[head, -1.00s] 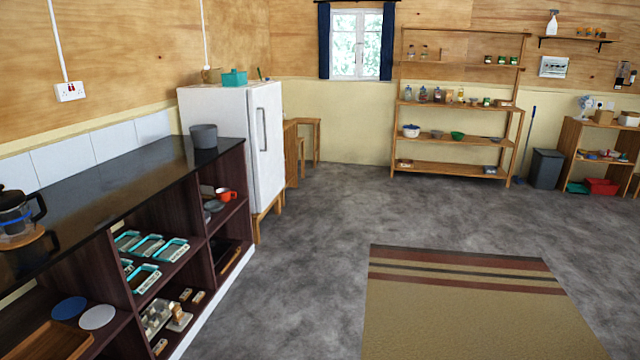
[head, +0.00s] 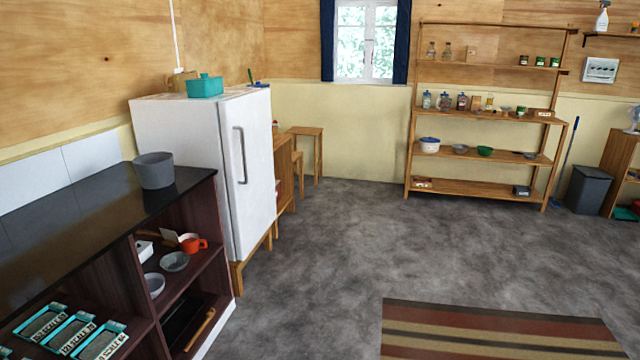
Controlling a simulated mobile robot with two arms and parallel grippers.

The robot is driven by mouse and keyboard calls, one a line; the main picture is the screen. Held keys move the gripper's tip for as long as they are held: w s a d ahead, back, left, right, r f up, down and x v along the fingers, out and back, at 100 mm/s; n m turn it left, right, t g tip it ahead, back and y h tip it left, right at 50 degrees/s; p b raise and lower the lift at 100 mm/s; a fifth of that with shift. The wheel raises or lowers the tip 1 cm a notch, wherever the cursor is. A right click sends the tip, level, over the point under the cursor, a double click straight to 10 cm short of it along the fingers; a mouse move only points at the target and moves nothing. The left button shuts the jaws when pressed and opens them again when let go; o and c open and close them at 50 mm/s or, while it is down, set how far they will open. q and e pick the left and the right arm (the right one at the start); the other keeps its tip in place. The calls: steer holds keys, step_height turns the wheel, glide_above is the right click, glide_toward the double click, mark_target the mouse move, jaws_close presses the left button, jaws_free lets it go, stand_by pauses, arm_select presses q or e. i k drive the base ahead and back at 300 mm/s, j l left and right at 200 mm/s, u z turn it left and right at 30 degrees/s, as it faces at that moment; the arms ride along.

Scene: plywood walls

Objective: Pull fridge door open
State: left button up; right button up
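The white fridge (head: 190,160) stands at the left against the plywood wall, on a wooden stand. Its door (head: 258,165) faces right, toward the open floor, and looks shut. A grey vertical bar handle (head: 241,155) is on the door, near its left edge as seen here. Neither of my grippers shows in the head view, and nothing touches the door or handle.
A dark counter (head: 80,225) with open shelves stands left, in front of the fridge; a grey pot (head: 154,171) is on it. A striped rug (head: 490,335) lies front right. A wooden shelf unit (head: 485,175) stands at the back. Grey floor (head: 340,250) before the door is clear.

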mark_target(253, 205)
steer(key=i, duration=2.05)
steer(key=i+u, duration=0.15)
steer(key=i, duration=0.4)
steer(key=i+l+u, duration=0.15)
steer(key=i, duration=0.4)
steer(key=i+l+u, duration=0.1)
steer(key=i, duration=0.45)
steer(key=l, duration=0.1)
